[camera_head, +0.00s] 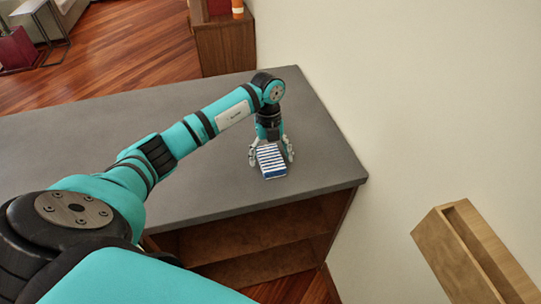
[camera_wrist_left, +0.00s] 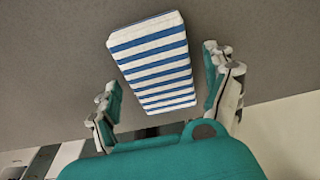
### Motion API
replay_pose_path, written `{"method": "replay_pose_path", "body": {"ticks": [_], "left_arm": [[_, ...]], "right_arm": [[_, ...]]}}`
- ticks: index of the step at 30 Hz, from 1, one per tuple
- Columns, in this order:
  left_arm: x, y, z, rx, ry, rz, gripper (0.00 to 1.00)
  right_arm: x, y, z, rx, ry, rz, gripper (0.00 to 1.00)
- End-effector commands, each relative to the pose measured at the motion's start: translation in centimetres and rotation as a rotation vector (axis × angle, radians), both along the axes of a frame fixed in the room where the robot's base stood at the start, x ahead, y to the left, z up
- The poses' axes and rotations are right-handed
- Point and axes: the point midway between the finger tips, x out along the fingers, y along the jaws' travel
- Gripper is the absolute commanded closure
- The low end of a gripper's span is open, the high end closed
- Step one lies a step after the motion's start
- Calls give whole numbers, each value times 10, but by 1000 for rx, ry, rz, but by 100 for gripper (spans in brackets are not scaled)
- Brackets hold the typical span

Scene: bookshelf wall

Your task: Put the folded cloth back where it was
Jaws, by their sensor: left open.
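The folded cloth (camera_head: 271,163), white with blue stripes, lies on the grey counter top (camera_head: 215,180) near its front edge, toward the right end. My left gripper (camera_head: 271,155) is over the counter with its fingers spread, one on each side of the cloth. In the left wrist view the cloth (camera_wrist_left: 153,62) lies between the two open fingers (camera_wrist_left: 165,88), with a gap visible on both sides. My right gripper is not in view.
Open wooden shelves (camera_head: 250,240) are under the counter. A cream wall (camera_head: 400,90) runs along the right, with a wooden wall-side box (camera_head: 475,255) at lower right. A wooden cabinet (camera_head: 226,46) stands behind. The counter left of my arm is clear.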

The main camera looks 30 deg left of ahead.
Motion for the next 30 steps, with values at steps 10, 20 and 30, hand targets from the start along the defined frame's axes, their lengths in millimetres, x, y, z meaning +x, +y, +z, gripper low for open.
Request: {"method": "replay_pose_path", "body": {"ticks": [10, 20, 30], "left_arm": [[8, 7, 61, 0, -7, 0, 15], [12, 12, 113, 0, -2, -1, 15], [12, 13, 119, -1, -1, 0, 15]], "right_arm": [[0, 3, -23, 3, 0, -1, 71], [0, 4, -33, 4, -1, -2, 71], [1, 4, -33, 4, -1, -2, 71]]}}
